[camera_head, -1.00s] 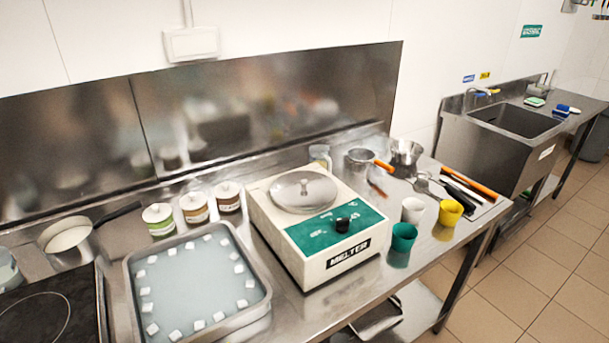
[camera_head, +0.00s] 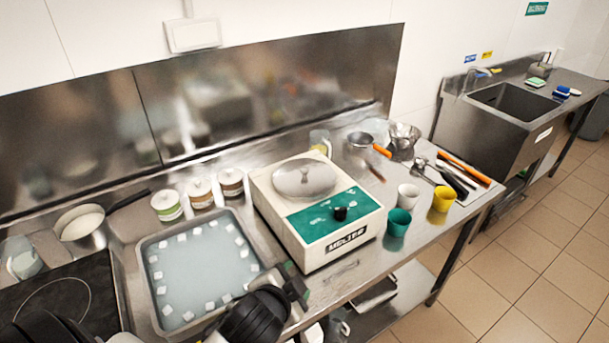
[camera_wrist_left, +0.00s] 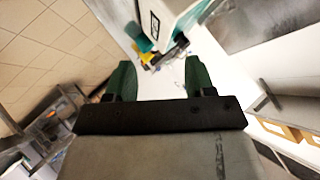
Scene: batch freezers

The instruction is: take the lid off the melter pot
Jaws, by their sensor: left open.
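The melter (camera_head: 285,228) is a cream box with a green front panel and a black knob, standing on the steel counter. Its round metal lid (camera_head: 290,181) with a small central handle sits flat on top, covering the pot inside. My left gripper (camera_head: 292,283) is low at the front of the counter, near the tray's front right corner and apart from the lid. In the left wrist view its two green fingers (camera_wrist_left: 160,78) are spread with nothing between them. Part of the melter (camera_wrist_left: 172,18) shows at the top there. My right gripper is out of view.
A tray (camera_head: 143,285) with white cubes lies left of the melter, with several small tubs (camera_head: 201,193) behind. White (camera_head: 408,195), green (camera_head: 398,222) and yellow (camera_head: 442,199) cups stand to its right. A pan (camera_head: 82,228) and hob (camera_head: 65,300) are far left.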

